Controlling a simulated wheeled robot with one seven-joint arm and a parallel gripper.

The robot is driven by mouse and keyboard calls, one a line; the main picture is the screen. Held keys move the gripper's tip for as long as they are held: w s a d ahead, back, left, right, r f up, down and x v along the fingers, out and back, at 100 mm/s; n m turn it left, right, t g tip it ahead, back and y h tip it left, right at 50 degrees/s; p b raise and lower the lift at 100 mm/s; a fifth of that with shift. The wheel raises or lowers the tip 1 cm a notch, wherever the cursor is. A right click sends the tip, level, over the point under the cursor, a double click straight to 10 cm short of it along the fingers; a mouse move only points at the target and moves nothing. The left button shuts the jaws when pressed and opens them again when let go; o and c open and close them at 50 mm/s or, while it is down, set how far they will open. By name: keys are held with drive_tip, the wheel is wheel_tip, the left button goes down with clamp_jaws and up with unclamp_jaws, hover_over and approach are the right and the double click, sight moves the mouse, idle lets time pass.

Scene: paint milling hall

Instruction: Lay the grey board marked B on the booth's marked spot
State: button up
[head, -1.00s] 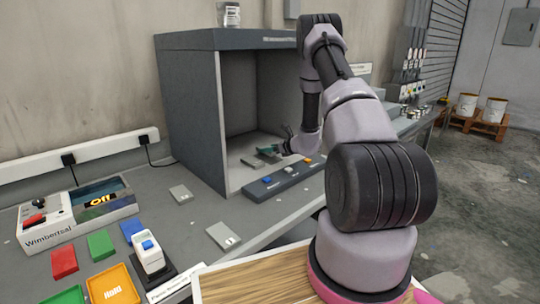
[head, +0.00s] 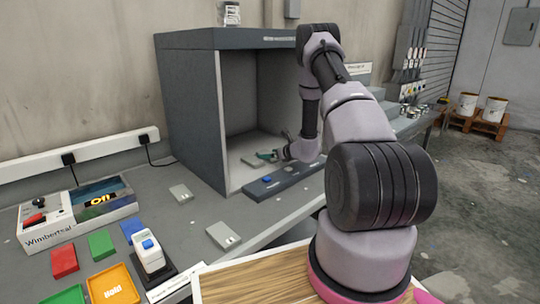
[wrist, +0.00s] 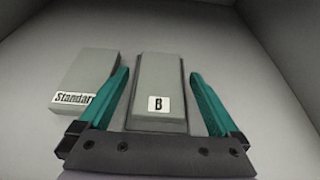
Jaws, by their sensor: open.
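The grey board marked B (wrist: 158,80) lies flat in the booth (head: 190,115), with its white label facing my wrist camera. My gripper (wrist: 160,78) is open, with one green finger on each side of the board and a visible gap on both sides. In the head view my gripper (head: 268,156) is low inside the booth, near its floor. A slightly darker flat patch (wrist: 198,120) shows beside and under board B; I cannot tell whether it is the marked spot. The board labelled Standard (wrist: 85,75) lies to the left, apart from board B.
A button strip (head: 283,182) runs along the booth's front edge, partly behind my arm. Loose grey plates (head: 223,235) lie on the bench. Coloured cards (head: 100,244), a white device with a blue button (head: 148,254) and the Wimbertsal box (head: 75,212) stand at the left.

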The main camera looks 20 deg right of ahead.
drive_tip(key=v, duration=1.1)
drive_tip(key=shift+s+d+r, duration=0.1)
drive_tip(key=shift+r, duration=0.05)
drive_tip(key=shift+s+r, duration=0.2)
drive_tip(key=shift+r, duration=0.1)
drive_tip(key=s+a+r+n+g+y, duration=0.2)
drive_tip(key=s+a+r+n, duration=0.3)
drive_tip(key=r, duration=0.3)
drive_tip(key=s+a+r+n+g+y, duration=0.1)
drive_tip(key=s+a+r+n+g, duration=0.1)
drive_tip(key=a+r+n, duration=0.4)
drive_tip(key=s+a+r+n+g+y, duration=0.2)
drive_tip(key=s+a+r+n, duration=0.15)
drive_tip(key=a+r, duration=0.5)
drive_tip(key=s+d+r+n+h, duration=0.1)
drive_tip(key=s+r+n+h, duration=0.3)
drive_tip(key=s, duration=0.8)
drive_tip(key=s+d+r+n+h, duration=0.1)
drive_tip(key=s+r+n+h, duration=0.3)
drive_tip(key=s+r+n, duration=0.4)
drive_tip(key=s+n, duration=0.1)
drive_tip(key=s, duration=0.2)
drive_tip(key=shift+s+d+r+t, duration=0.3)
drive_tip(key=shift+s+d+r, duration=0.05)
drive_tip(key=shift+d, duration=0.05)
